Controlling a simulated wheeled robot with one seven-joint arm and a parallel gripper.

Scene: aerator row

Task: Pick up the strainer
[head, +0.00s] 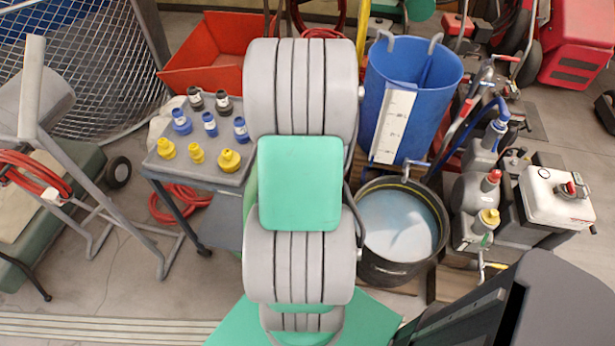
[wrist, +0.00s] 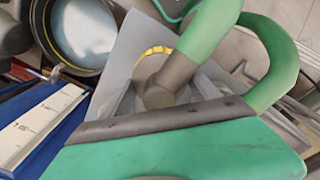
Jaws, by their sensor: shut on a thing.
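In the wrist view my gripper (wrist: 168,82), with green curved links and grey-brown ends, is shut on a small round thing with a yellow notched rim, the strainer (wrist: 156,50). Only part of the strainer's rim shows, as the finger end covers the rest. A grey flat surface (wrist: 122,66) lies behind it. I cannot tell whether the strainer touches that surface. In the head view my own arm hides the gripper and the strainer.
A grey cart (head: 165,171) holds several yellow, blue and black fittings left of my arm. A blue bin (head: 436,95) and a black bucket of cloudy water (head: 442,254) stand close to the right. A red tray (head: 195,60) is behind.

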